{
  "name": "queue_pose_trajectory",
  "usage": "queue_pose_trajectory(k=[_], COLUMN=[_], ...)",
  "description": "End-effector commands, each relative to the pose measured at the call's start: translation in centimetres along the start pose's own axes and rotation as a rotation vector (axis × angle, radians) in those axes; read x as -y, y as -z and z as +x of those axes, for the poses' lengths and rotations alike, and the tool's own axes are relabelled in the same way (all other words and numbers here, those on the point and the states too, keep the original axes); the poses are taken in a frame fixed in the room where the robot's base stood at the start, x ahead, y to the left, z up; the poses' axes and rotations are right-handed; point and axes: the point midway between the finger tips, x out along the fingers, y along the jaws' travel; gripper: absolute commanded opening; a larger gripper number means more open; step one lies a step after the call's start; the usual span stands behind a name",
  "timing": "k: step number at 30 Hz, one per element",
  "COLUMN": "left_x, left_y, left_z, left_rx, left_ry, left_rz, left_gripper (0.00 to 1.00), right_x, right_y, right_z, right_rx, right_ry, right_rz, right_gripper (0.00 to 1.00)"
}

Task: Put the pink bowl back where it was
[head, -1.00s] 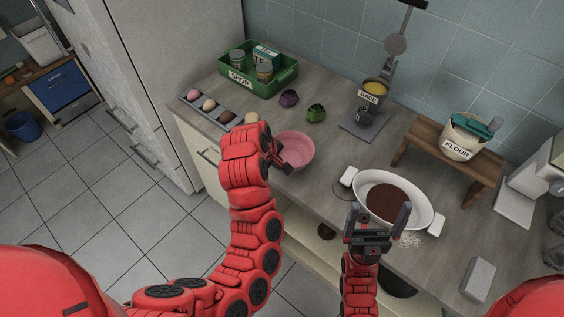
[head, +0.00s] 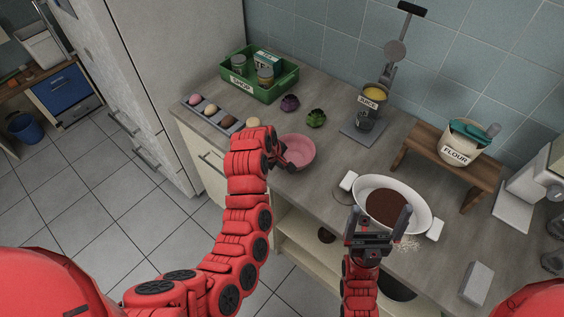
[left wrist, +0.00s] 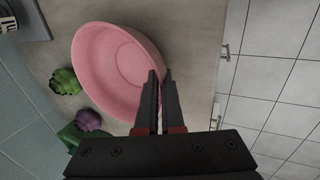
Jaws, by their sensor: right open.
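The pink bowl (head: 298,150) is upright at the front edge of the counter, left of the white oval dish. In the left wrist view the bowl (left wrist: 105,70) fills the upper middle, its near rim passing between the fingertips. My left gripper (head: 283,160) is shut on that rim, its fingers (left wrist: 161,80) almost together. I cannot tell whether the bowl touches the counter. My right gripper (head: 382,222) is open and empty, in front of the white oval dish.
The white oval dish (head: 419,199) holds brown grains; pale crumbs lie beside it. A green crate (head: 287,82), a tray of coloured balls (head: 210,110), purple and green vegetables (head: 316,118), a juice stand (head: 362,128) and a wooden stool (head: 468,188) stand behind. Bare counter lies between bowl and juice stand.

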Motion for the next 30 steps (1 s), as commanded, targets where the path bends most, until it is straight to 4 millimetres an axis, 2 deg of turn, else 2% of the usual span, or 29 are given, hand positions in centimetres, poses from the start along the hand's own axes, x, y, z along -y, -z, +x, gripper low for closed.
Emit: queue_pose_trajectory(k=[1,5,15,19,23,27,30], left_x=[0.0,0.0,-0.1,-0.1,-0.1,-0.3,-0.5], left_y=[0.0,0.0,0.0,0.1,0.0,0.1,-0.1], left_z=[0.1,0.0,-0.3,-1.0,-2.6,-6.2,-9.1], left_rx=[0.0,0.0,0.0,-0.003,-0.003,-0.004,0.003], left_ry=[0.0,0.0,0.0,-0.002,-0.004,-0.009,-0.002], left_rz=[0.0,0.0,0.0,0.0,0.0,-0.001,-0.003], left_gripper=[0.1,0.33,0.34,0.34,0.34,0.34,0.34], right_x=[0.0,0.0,0.0,0.0,0.1,0.1,-0.1], right_y=[0.0,0.0,0.0,-0.1,-0.2,-0.2,0.3], right_z=[-0.1,-0.1,0.2,-0.4,-1.2,-1.0,1.7], right_rx=[0.0,0.0,0.0,0.0,0.0,0.0,0.0], right_ry=[0.0,0.0,0.0,0.0,0.0,0.0,0.0], right_rz=[0.0,0.0,0.0,0.0,0.0,0.0,0.0], right_gripper=[1.0,1.0,1.0,1.0,1.0,1.0,1.0])
